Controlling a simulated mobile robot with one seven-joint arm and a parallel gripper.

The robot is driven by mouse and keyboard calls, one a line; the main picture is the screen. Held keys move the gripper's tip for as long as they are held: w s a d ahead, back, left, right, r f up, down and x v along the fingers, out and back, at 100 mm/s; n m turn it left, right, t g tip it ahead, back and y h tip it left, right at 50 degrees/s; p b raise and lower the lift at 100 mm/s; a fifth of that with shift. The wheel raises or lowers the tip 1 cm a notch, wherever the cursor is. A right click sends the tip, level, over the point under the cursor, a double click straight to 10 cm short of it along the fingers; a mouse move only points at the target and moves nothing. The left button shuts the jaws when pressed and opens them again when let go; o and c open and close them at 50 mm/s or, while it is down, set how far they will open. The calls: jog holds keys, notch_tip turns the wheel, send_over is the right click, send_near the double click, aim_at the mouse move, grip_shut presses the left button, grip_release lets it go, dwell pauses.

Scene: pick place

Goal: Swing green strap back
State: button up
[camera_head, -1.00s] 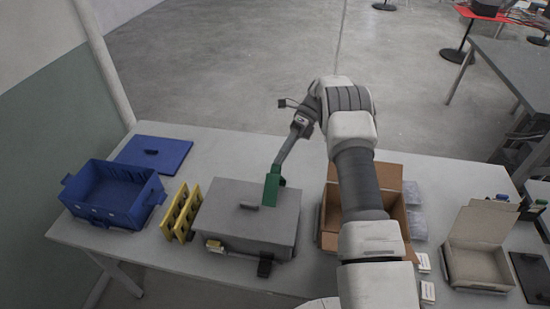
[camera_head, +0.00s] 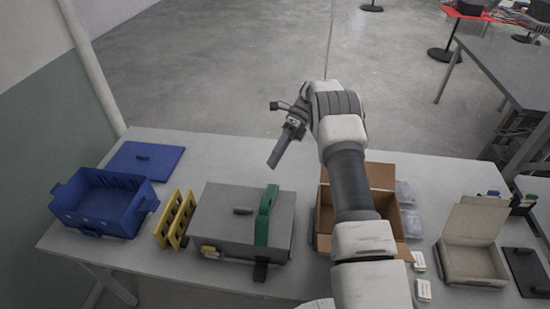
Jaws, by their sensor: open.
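The green strap (camera_head: 265,217) lies across the right part of the lid of a grey box (camera_head: 225,222). It runs from the box's back edge toward its front edge. A black latch piece (camera_head: 261,271) sits at the box's front, just below the strap's near end. My gripper (camera_head: 273,163) is in the air above and behind the box, apart from the strap. It is open, and nothing shows between its fingers, though they are small in this view.
Left of the grey box stand yellow racks (camera_head: 175,220), a blue bin (camera_head: 103,203) and a flat blue lid (camera_head: 145,158). Right of it are an open cardboard box (camera_head: 325,222) and an open beige box (camera_head: 473,252). The white table (camera_head: 215,158) is clear behind the grey box.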

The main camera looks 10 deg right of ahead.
jog(key=s+d+r, duration=0.5)
jog(key=d+r, duration=0.5)
jog(key=r, duration=0.1)
jog(key=shift+s, duration=0.4)
jog(key=shift+d, duration=0.1)
